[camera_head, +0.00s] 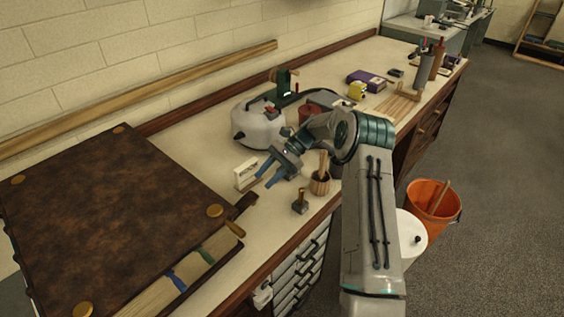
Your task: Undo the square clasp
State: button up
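A very large brown leather book (110,205) with round brass corner pieces lies shut on the left of the bench. On its near page edge are a blue strap (176,281) and a green strap (206,256). These may belong to clasps, but I cannot make out a square clasp at this size. My gripper (263,177) is to the right of the book, over the bench and apart from the book. Its two blue fingers are spread, pointing down-left, with nothing visible between them.
A small white box (246,173) stands by my fingertips. A wooden cup with tools (320,183) and a small dark stamp-like block (300,203) stand to their right. A white rounded machine (257,124) is behind. An orange bucket (428,207) is on the floor.

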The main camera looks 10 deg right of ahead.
jog(key=v, duration=0.9)
jog(key=shift+b, duration=0.4)
jog(key=shift+d, duration=0.1)
jog(key=s+a+r+n+t+h, duration=0.1)
jog(key=s+a+r+n+h, duration=0.15)
jog(key=s+r, duration=0.4)
jog(key=s+a+r+n+t+h, duration=0.25)
jog(key=s+r+h, duration=0.2)
jog(key=s, duration=0.25)
jog(key=s+d+n+t+h, duration=0.1)
jog(key=s+n+t, duration=0.1)
jog(key=s, duration=0.9)
jog(key=s+d+n+t+h, duration=0.2)
jog(key=s+n, duration=0.2)
jog(key=s, duration=0.8)
jog(key=shift+d+f+n+h, duration=0.25)
jog(key=shift+f+n+h, duration=0.05)
jog(key=shift+w+t, duration=0.1)
jog(key=shift+t, duration=0.15)
